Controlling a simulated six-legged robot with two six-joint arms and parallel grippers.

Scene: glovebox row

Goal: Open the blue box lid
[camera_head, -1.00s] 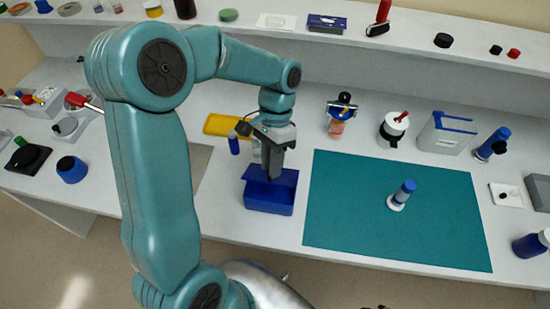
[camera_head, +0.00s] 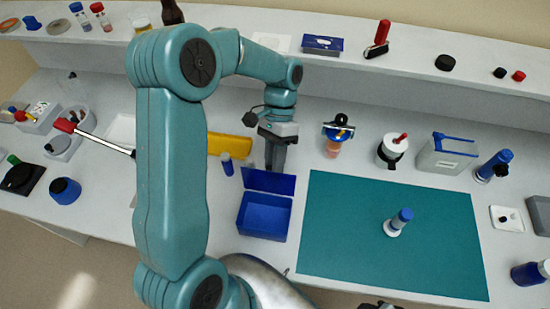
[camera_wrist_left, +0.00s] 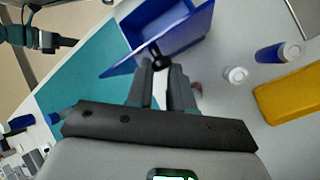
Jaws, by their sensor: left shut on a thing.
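The blue box (camera_head: 264,216) stands on the white bench left of the teal mat. Its lid (camera_head: 269,181) is swung up at the back edge, and the inside of the box shows from above. My left gripper (camera_head: 274,168) is behind the lid, reaching down. In the left wrist view the fingers (camera_wrist_left: 162,82) close at the edge of the lid (camera_wrist_left: 128,62), on a small dark knob there. The open box (camera_wrist_left: 172,26) lies beyond them in that view. My right gripper (camera_wrist_left: 66,42) appears at the upper left of the wrist view; its jaw state is unclear.
A teal mat (camera_head: 350,240) with a blue-and-white item (camera_head: 398,222) lies right of the box. A small blue bottle (camera_head: 227,165) and a yellow tray (camera_head: 228,145) are close to the left. Jars and a grey container (camera_head: 446,156) stand behind the mat.

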